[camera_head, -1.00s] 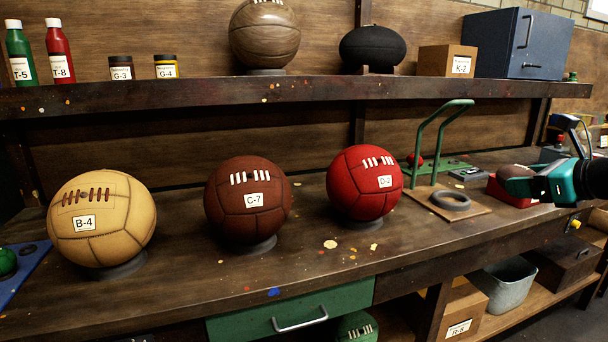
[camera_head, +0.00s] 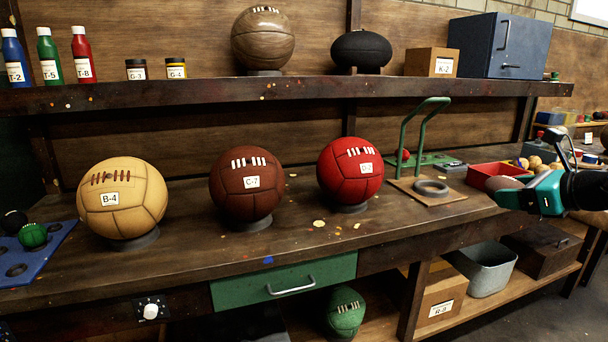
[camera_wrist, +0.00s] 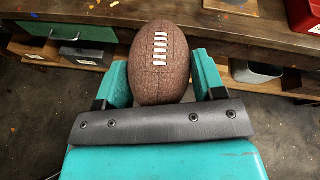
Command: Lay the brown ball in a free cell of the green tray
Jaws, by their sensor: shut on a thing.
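My gripper (camera_wrist: 160,78) is shut on a brown elongated ball (camera_wrist: 158,50) with white laces, its teal fingers on either side. A flat green piece (camera_head: 436,158), perhaps the green tray, lies at the back of the bench behind a green wire stand. A small red ball (camera_head: 404,155) is at its left end. Its cells are too small to tell.
Yellow (camera_head: 122,205), dark brown (camera_head: 246,190) and red (camera_head: 350,175) balls stand on rings along the bench. A wooden board (camera_head: 440,197) with a dark ring lies before the green piece. A red bin (camera_head: 484,171) is to its right. A shelf (camera_head: 240,95) overhangs the back.

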